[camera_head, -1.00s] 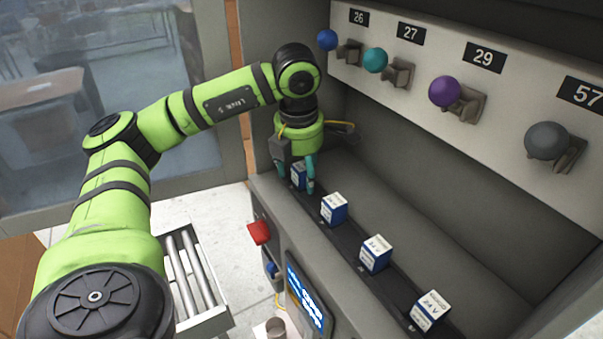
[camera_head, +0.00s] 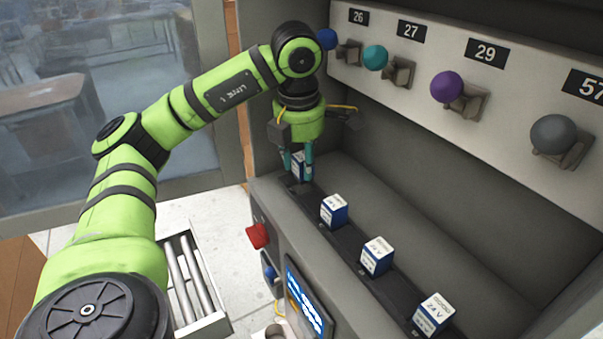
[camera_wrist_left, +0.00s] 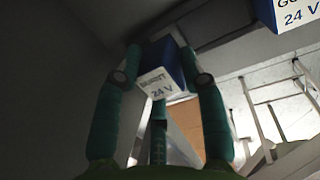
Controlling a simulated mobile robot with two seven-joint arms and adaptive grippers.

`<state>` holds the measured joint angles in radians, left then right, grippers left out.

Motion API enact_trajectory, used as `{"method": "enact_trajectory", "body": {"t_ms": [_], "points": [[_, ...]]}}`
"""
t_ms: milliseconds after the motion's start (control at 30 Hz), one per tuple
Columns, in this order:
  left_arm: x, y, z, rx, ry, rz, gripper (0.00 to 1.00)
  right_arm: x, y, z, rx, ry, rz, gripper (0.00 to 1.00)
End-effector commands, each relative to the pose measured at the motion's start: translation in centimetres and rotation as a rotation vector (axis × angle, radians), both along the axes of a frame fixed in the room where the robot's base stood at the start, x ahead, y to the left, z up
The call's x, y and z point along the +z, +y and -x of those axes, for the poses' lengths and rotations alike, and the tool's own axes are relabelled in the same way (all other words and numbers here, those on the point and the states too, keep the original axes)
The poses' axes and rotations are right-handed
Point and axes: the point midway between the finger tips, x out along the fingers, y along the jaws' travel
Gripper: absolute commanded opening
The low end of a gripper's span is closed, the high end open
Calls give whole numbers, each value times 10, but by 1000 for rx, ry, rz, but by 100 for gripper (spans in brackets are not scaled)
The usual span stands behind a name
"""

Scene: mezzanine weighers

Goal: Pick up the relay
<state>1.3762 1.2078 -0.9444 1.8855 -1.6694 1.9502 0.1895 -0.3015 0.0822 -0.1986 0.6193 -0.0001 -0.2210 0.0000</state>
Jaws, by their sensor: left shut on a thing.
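A blue-and-white box-shaped relay (camera_head: 299,169) is between the teal fingers of my left gripper (camera_head: 298,163), at the far end of the dark strip in the head view. My left gripper is shut on this relay and seems to hold it a little above the strip. In the left wrist view the relay (camera_wrist_left: 162,82) sits between the two fingers, tilted, with "24 V" on its white face. Part of it is hidden by the fingers in the head view. My right gripper is not in view.
More relays stand on the dark strip (camera_head: 352,240): one (camera_head: 333,211) nearest the gripper, then another (camera_head: 376,256) and a front one (camera_head: 432,315). Coloured knobs, such as the blue one (camera_head: 327,39), stick out from the numbered panel. A red part (camera_head: 257,235) and a screen (camera_head: 307,303) are on the front.

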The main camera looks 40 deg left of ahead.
Motion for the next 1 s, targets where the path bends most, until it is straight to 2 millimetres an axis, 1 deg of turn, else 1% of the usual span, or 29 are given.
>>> {"method": "enact_trajectory", "body": {"t_ms": [33,167,200,267,500,600,700,800,1000], "points": [[6,-1,-1,-2,-8,2,7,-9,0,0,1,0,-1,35],[3,-16,23,-5,-4,-3,7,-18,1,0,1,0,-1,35],[6,-21,31,-5,-5,-4,7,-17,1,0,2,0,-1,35],[6,-29,43,-5,-4,-4,7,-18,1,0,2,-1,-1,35],[7,-66,96,-6,-6,-3,7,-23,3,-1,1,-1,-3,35],[7,-79,115,-6,-5,-3,7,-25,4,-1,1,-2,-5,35],[6,-88,129,-5,-4,-3,7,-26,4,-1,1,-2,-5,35],[6,-96,139,-3,-3,0,7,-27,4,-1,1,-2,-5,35],[7,-102,148,0,-1,-1,7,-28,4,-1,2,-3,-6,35]]}}
